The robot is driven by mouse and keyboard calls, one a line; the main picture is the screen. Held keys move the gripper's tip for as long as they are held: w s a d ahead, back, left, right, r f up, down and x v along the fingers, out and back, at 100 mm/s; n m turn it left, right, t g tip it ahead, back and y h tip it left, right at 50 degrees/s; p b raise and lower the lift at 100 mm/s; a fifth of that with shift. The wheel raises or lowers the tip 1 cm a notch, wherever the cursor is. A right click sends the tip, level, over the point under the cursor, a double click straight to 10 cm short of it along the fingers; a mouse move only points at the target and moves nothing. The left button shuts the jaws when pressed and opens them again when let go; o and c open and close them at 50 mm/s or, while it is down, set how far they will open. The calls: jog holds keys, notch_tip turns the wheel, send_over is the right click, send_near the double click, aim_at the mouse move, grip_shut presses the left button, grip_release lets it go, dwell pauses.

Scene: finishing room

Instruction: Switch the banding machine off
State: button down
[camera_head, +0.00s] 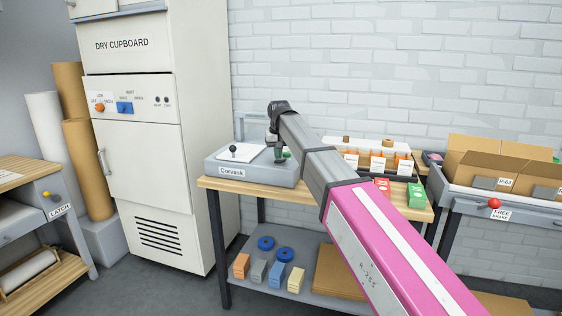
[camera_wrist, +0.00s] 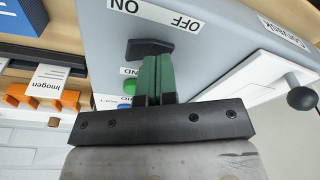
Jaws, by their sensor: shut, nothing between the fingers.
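The banding machine (camera_head: 250,172) is a grey box labelled "Corvusk" on the wooden bench, with a white plate and a black-knobbed lever on top. In the wrist view its grey panel (camera_wrist: 205,60) appears upside down, with "ON" and "OFF" labels and a black switch (camera_wrist: 147,47) beside them. My gripper (camera_wrist: 158,60) is shut and empty, its green fingertips at the switch and overlapping its lower edge in the picture; I cannot tell whether they touch. A green button (camera_wrist: 129,87) and a blue button (camera_wrist: 124,107) sit left of the fingers. In the head view my gripper (camera_head: 282,154) hides the switch.
Trays of orange items with name cards (camera_head: 377,163) stand behind my arm on the bench, near red and green boxes (camera_head: 416,195). The black-knobbed lever (camera_wrist: 301,98) projects to the right in the wrist view. The dry cupboard (camera_head: 140,150) stands left of the bench.

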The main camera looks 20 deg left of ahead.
jog(key=shift+r, duration=3.2)
